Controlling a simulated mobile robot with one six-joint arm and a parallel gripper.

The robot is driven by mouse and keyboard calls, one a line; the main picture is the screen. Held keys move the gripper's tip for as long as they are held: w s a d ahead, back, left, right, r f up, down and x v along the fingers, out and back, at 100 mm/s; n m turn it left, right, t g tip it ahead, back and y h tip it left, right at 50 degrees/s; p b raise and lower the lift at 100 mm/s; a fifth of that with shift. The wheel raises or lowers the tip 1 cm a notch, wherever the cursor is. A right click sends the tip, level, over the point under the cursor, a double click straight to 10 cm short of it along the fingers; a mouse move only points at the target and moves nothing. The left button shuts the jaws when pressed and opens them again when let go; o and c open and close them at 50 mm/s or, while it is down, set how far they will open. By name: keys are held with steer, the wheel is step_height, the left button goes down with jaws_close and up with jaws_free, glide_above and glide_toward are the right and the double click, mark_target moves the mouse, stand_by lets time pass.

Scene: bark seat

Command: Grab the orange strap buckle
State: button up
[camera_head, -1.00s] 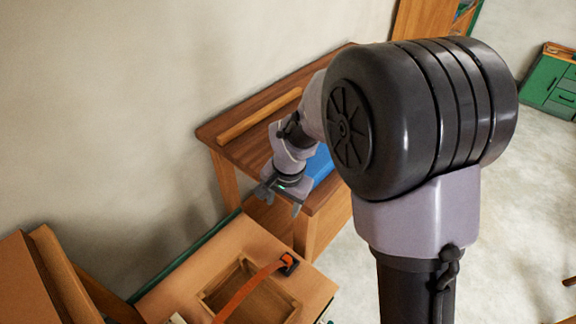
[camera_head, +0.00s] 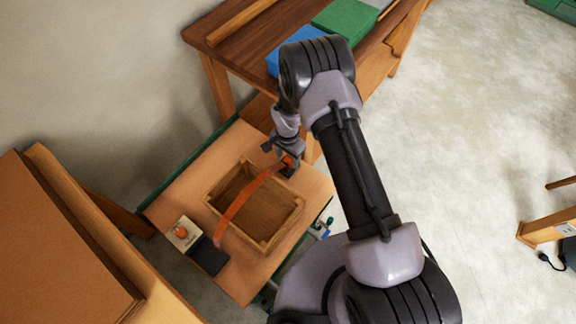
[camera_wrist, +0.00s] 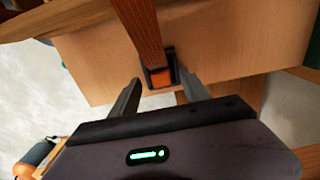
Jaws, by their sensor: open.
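The orange strap (camera_head: 248,198) arches over an open wooden box on the tan seat. Its buckle (camera_head: 289,162), orange in a black frame, is at the strap's far right end. In the wrist view the buckle (camera_wrist: 160,78) lies between and just beyond my two fingertips, with the strap (camera_wrist: 140,28) running up from it. My gripper (camera_head: 282,155) is open and empty, at the buckle in the head view; it also shows in the wrist view (camera_wrist: 160,88). I cannot tell whether a finger touches the buckle.
The wooden box (camera_head: 213,204) is set in the seat top (camera_head: 310,193). A dark pad (camera_head: 208,257) and a pale block with an orange knob (camera_head: 182,234) are at the near left. A wooden table (camera_head: 232,68) with blue and green boxes (camera_head: 345,20) stands behind.

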mark_target(288, 160)
step_height(288, 160, down, 3)
steer(key=shift+w+f+b, duration=0.1)
steer(key=shift+w+b, duration=0.05)
steer(key=shift+b, duration=0.15)
steer(key=shift+c, duration=0.4)
jaws_close()
